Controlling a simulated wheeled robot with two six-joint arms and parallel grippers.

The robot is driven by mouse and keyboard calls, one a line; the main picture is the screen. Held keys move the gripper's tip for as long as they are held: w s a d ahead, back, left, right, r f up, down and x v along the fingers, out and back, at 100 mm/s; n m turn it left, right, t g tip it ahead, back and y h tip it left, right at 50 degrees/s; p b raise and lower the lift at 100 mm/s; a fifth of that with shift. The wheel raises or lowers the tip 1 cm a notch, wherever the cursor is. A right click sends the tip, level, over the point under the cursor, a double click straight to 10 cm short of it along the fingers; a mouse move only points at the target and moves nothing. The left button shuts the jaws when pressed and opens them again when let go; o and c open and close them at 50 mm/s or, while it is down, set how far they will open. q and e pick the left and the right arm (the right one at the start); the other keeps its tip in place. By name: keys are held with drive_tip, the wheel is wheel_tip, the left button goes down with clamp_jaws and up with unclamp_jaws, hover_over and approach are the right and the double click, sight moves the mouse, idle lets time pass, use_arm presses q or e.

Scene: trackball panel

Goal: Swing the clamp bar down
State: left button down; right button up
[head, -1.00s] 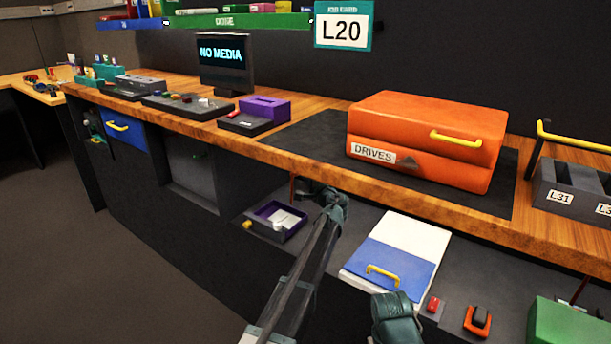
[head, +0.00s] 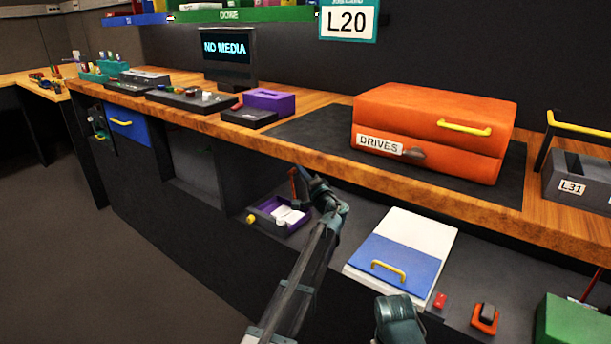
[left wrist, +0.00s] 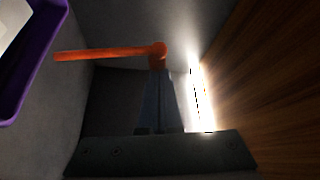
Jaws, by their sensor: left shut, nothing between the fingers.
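The clamp bar is a thin orange-red bar (head: 293,186), seen small under the counter edge in the head view. In the left wrist view the orange bar (left wrist: 105,54) runs left from a thicker round end. My left gripper (head: 298,172) is at the bar in the head view. In the left wrist view its shut, empty fingers (left wrist: 158,76) end right at the thick end of the bar; whether they touch cannot be told.
A purple tray (head: 265,211) with white contents lies below the bar, a yellow knob (head: 251,218) beside it. The wooden counter edge (head: 330,169) overhangs my left gripper. A blue-and-white box (head: 405,259) with a yellow handle lies to the right on the lower shelf.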

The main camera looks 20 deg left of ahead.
sight(292, 172)
use_arm(q)
drive_tip(key=s+n, duration=0.1)
drive_tip(key=s+b, duration=0.1)
drive_tip(key=s+a+n+y+b, duration=0.1)
drive_tip(key=shift+f+n, duration=0.3)
drive_tip(key=shift+f, duration=0.05)
drive_tip(key=a+b+v, duration=0.1)
drive_tip(key=v, duration=0.4)
drive_tip(key=s+f+b+v, duration=0.1)
drive_tip(key=b+v, duration=0.1)
drive_tip(key=v, duration=0.3)
drive_tip(key=s+a+b+v, duration=0.1)
drive_tip(key=v, duration=0.4)
drive_tip(key=shift+s+a+f, duration=0.1)
drive_tip(key=shift+s+f, duration=0.15)
drive_tip(key=shift+f, duration=0.1)
